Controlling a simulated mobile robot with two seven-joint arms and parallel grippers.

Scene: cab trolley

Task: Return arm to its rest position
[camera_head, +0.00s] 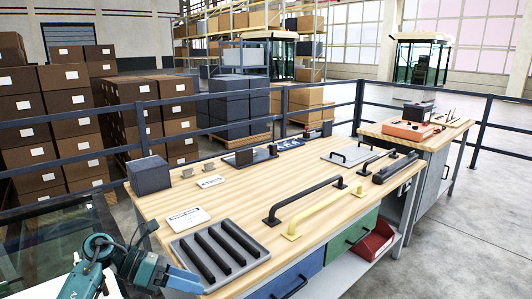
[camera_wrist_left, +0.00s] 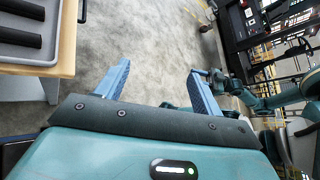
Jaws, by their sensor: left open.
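My left gripper (camera_head: 186,281) is low at the left in the head view, in front of the workbench's near left corner. Its blue fingers point right, close to the grey tray. In the left wrist view the left gripper (camera_wrist_left: 161,84) is open, its two blue fingers wide apart with only bare concrete floor between them. Nothing is held. My right gripper does not show clearly in either view.
The wooden workbench (camera_head: 240,188) carries a grey tray (camera_head: 262,257) of dark bars, black and yellow handles (camera_head: 318,207) and a dark box (camera_head: 149,175). The tray's edge (camera_wrist_left: 30,67) shows in the wrist view. A glass panel (camera_head: 50,245) stands left. Open floor lies right.

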